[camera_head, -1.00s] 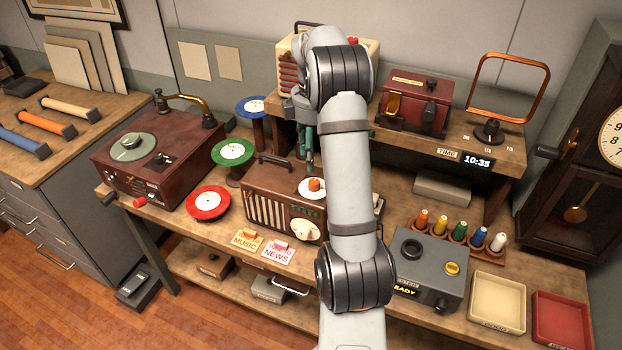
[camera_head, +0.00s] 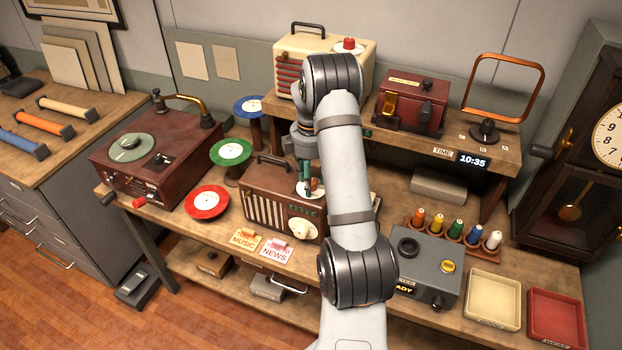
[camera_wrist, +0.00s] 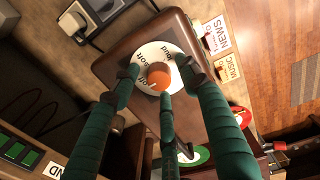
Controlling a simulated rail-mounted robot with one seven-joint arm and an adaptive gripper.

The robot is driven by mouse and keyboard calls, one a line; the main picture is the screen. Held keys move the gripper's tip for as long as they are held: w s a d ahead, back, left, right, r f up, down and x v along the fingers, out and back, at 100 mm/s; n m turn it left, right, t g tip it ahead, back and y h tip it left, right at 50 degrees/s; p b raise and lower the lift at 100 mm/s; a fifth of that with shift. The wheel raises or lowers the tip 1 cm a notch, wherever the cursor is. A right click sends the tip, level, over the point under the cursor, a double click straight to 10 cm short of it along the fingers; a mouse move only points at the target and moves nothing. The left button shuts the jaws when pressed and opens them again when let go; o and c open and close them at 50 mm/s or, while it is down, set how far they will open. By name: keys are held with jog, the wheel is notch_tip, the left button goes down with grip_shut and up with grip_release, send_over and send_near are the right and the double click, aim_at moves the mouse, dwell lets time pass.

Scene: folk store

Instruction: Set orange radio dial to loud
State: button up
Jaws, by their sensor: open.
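The brown radio (camera_head: 262,205) stands on the bench. On its top is a round white dial plate with an orange knob (camera_wrist: 158,75), partly hidden by my gripper in the head view. In the wrist view, the white plate (camera_wrist: 147,54) reads "loud" and "soft"; other lettering is partly hidden. A small pale mark shows at the knob's lower edge. My gripper (camera_wrist: 158,77) is open, its green fingers spread around the knob. I cannot tell whether they touch it. The gripper (camera_head: 308,183) is over the radio's top in the head view.
A cream radio (camera_head: 290,65) with a red knob stands on the raised shelf behind. A red record (camera_head: 207,203) and green record (camera_head: 231,152) are left of the brown radio. A grey box (camera_head: 425,280) is at right.

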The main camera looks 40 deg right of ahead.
jog(key=shift+c, duration=1.1)
grip_shut()
